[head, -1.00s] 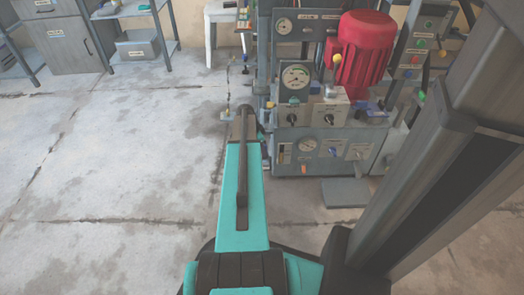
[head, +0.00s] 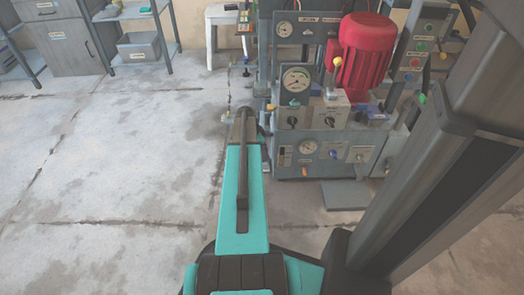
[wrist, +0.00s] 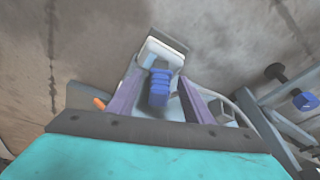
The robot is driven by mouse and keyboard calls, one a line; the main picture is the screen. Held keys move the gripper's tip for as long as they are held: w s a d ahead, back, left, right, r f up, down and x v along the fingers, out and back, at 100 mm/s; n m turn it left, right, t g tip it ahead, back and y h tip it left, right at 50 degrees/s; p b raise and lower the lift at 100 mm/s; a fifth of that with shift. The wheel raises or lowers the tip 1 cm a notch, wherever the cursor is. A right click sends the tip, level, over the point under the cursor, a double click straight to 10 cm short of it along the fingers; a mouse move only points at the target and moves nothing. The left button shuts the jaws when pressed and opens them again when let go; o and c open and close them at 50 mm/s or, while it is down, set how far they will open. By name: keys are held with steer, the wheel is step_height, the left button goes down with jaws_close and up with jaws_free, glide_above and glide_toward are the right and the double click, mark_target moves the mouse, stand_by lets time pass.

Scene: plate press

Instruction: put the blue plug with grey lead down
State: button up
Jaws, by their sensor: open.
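The blue plug (wrist: 159,88) is in the wrist view, a ribbed blue body between the two purple fingers of my gripper (wrist: 161,77). The fingers are apart, one on each side of the plug. I cannot tell whether either one touches it. A pale, rounded block (wrist: 164,51) is just beyond the plug; I cannot tell how the two are joined. A grey lead (wrist: 241,112) curves to the right of the fingers. In the head view my arm hides the gripper and I cannot make out this plug.
The press stand with its red motor (head: 370,52), gauge (head: 296,78) and control boxes is right of my arm. A grey foot plate (head: 345,194) lies before it. A white stool (head: 222,14) and a shelf with a grey bin (head: 138,46) are behind. The left floor is clear.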

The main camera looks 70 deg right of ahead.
steer(key=p+v, duration=0.4)
steer(key=v, duration=0.7)
steer(key=shift+r, duration=0.25)
steer(key=shift+a+f, duration=0.1)
